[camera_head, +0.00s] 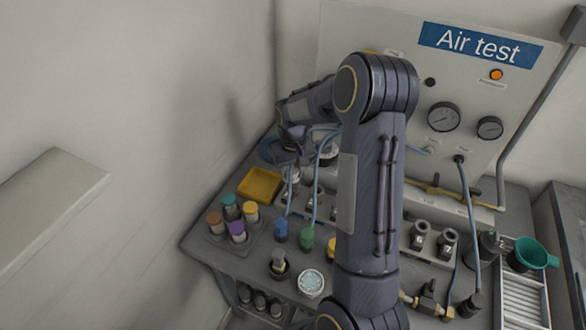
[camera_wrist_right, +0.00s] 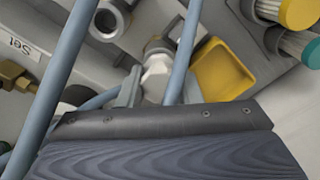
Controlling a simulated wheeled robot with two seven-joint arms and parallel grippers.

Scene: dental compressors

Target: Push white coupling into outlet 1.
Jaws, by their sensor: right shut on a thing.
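My right gripper (camera_head: 293,155) is over the back left of the bench in the head view. In the right wrist view the right gripper (camera_wrist_right: 158,88) is shut around the white coupling (camera_wrist_right: 155,72), a pale hexagonal piece. The coupling's far end points at a metal outlet fitting (camera_wrist_right: 160,46) and looks close to it or touching. I cannot tell whether it is seated, and no outlet number is readable. Another open metal outlet (camera_wrist_right: 112,16) stands beside it. My left gripper is not in view.
Blue hoses (camera_wrist_right: 62,75) cross close to my gripper. A yellow tray (camera_head: 260,185) and several colour-capped jars (camera_head: 237,231) stand left of the outlets. The Air test panel (camera_head: 400,40) with gauges (camera_head: 444,117) rises behind. A green funnel (camera_head: 538,255) is at right.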

